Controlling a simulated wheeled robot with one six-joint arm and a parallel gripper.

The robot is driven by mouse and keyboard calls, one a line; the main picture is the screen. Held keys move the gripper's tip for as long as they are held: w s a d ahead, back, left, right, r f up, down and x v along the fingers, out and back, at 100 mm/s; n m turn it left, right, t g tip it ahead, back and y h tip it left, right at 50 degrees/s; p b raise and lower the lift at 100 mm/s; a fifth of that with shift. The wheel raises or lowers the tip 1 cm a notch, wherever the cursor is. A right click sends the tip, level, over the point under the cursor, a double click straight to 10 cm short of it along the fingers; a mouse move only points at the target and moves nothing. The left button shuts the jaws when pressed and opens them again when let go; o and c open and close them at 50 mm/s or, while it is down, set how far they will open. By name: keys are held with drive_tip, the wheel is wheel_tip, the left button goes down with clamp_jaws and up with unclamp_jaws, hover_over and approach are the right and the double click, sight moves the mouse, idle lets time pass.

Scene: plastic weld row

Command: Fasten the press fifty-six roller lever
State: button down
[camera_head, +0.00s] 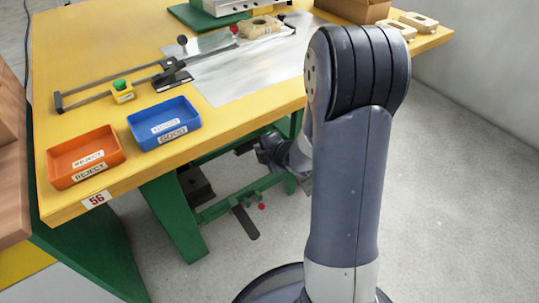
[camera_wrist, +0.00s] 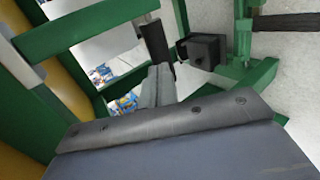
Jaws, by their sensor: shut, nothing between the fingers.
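The press station marked by the "56" label (camera_head: 96,199) is a yellow table on a green frame. My gripper (camera_wrist: 157,42) is shut and empty, its dark fingertips pointing up in the wrist view. A dark box (camera_wrist: 204,51) on the green frame is just right of the fingertips, apart from them as far as I can tell. In the head view my gripper (camera_head: 270,150) is below the table's front edge, partly hidden by my arm. I cannot clearly make out the roller lever or any fastener. A black pedal-like bar (camera_head: 244,221) hangs low on the frame, near a small red knob (camera_head: 262,207).
An orange reject tray (camera_head: 88,172) and blue good tray (camera_head: 160,140) stand on the table (camera_head: 205,118). Green beams (camera_wrist: 80,32) surround my gripper closely. Floor at right (camera_head: 450,200) is clear.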

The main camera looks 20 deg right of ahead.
sight(251, 147)
drive_tip(key=shift+b+x, duration=0.4)
drive_tip(key=shift+x, duration=1.15)
drive_tip(key=shift+w, duration=0.1)
